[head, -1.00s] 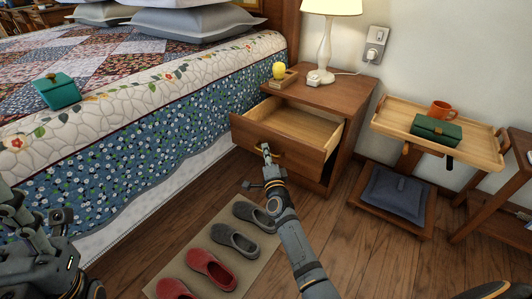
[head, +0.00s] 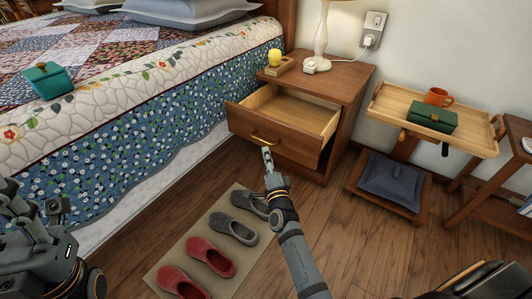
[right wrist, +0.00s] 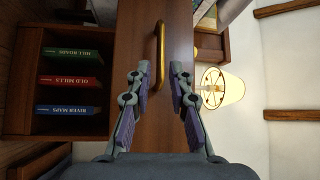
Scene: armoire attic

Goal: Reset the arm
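The right arm reaches up to the brown nightstand (head: 335,85), whose drawer (head: 275,140) is pulled open and looks empty. My right gripper (head: 267,153) is just in front of the drawer, below its brass handle (head: 265,141).
A bed (head: 130,120) with a teal box (head: 48,82) stands left. Red and grey slippers lie on a mat (head: 172,262). Books (right wrist: 68,82) sit below the drawer.

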